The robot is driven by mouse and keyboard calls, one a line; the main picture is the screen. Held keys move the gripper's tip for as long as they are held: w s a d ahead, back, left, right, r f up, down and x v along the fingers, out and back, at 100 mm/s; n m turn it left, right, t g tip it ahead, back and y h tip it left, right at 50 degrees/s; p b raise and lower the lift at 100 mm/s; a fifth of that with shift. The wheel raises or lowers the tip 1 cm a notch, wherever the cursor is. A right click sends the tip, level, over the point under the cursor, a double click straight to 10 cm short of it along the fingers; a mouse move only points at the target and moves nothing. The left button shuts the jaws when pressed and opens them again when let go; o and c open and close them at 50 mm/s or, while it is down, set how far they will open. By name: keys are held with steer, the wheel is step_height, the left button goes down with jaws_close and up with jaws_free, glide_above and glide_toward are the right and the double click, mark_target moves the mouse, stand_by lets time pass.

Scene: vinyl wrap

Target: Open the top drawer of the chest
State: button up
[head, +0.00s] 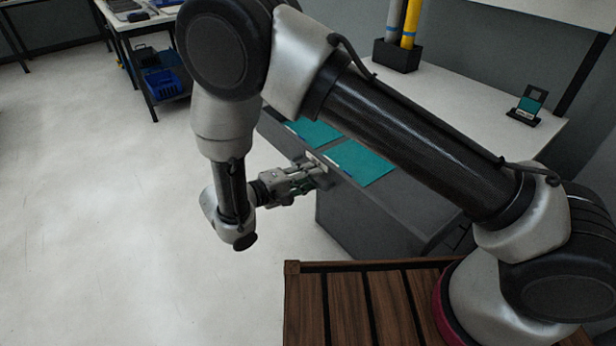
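The dark grey chest (358,218) stands below my arm, in the middle of the head view. Its upper edge runs down to the right, and my arm hides part of its top. My gripper (314,176) reaches the chest's left-facing side near that upper edge. Its fingertips are at or very close to the chest there. They are small and overlap the dark surface, so I cannot tell whether they are open or shut on a handle. The drawer's handle and the drawer gap are not clear.
Teal sheets (358,163) lie along the chest's upper edge. A white worktop (460,100) behind carries a dark holder (397,56) with yellow and grey rolls and a small stand (526,108). Free pale floor (110,220) lies left. A blue bin (163,84) is farther back.

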steer(key=v, duration=1.2)
stand_by(0.4)
